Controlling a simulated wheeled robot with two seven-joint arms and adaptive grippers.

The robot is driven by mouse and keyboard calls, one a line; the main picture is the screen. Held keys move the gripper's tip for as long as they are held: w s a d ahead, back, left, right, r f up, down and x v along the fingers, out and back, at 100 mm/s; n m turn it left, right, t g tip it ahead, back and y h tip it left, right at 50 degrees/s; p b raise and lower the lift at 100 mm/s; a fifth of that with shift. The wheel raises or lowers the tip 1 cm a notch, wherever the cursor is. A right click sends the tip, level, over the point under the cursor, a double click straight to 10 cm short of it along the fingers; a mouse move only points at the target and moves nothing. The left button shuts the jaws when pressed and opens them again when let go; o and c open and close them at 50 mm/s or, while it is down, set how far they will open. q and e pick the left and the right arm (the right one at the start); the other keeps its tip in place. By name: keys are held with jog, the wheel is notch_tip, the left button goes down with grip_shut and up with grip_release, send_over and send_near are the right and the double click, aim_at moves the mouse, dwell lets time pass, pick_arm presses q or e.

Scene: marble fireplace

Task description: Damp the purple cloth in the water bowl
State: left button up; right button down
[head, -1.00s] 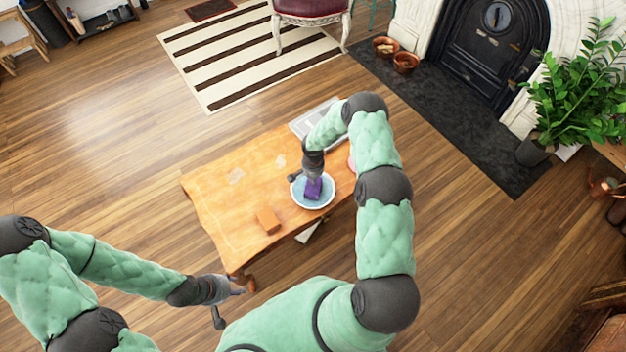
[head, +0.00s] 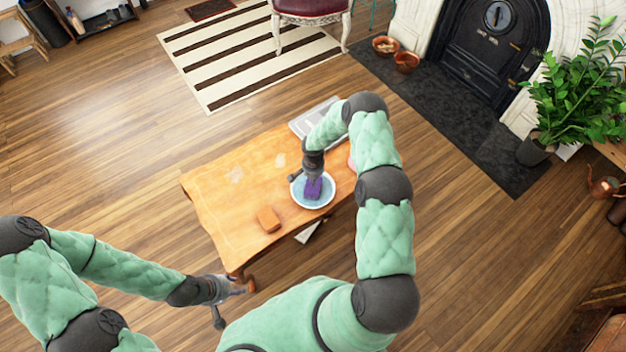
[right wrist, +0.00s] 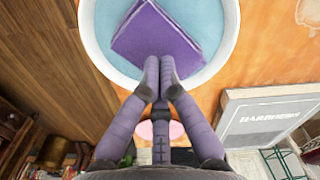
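The purple cloth (right wrist: 155,35) lies as a flat, folded square inside the white-rimmed water bowl (right wrist: 88,40), over the pale blue water. In the head view the cloth (head: 313,188) sits in the bowl (head: 327,203) on the wooden table. My right gripper (right wrist: 158,62) reaches down over the bowl, its fingertips drawn together at the near edge of the cloth. It appears shut on that edge; the exact contact is hidden. My left gripper (head: 236,287) hangs empty near the table's front left corner, too small to show its finger gap.
A grey framed board marked with lettering (right wrist: 268,120) lies at the table's far end, with a pink round thing (right wrist: 150,130) nearby. The table's left half is mostly clear.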

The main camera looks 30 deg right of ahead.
jog(key=shift+f+b, duration=0.8)
jog(key=shift+r, duration=0.1)
dwell(0.6)
jog(key=shift+r+p, duration=1.45)
jog(key=shift+r, duration=1.5)
jog(key=shift+a, duration=0.1)
